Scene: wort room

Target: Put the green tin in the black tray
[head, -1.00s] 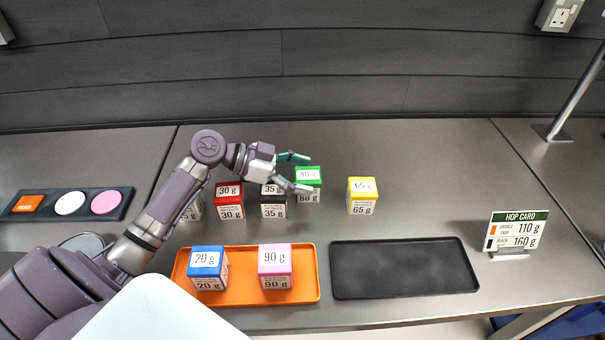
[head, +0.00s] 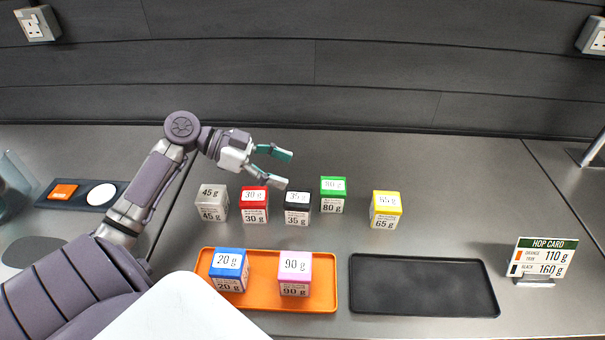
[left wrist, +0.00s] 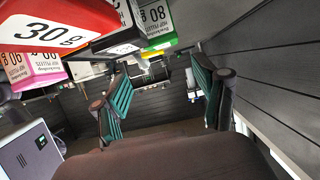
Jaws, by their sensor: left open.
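The green tin (head: 333,194), marked 80 g, stands upright on the counter in the back row, right of the black tin. It also shows at the top of the left wrist view (left wrist: 158,30). The black tray (head: 424,286) lies empty at the front right of the counter. My left gripper (head: 283,168) is open and empty, above and left of the green tin, behind the red and black tins. In the left wrist view its two teal-padded fingers (left wrist: 158,95) are spread with nothing between them. My right gripper is not in view.
An orange tray (head: 325,300) holds a blue tin (head: 229,270) and a pink tin (head: 295,273). Grey (head: 212,203), red (head: 255,204), black (head: 297,207) and yellow (head: 385,209) tins stand near the green one. A hop card (head: 541,257) stands right of the black tray.

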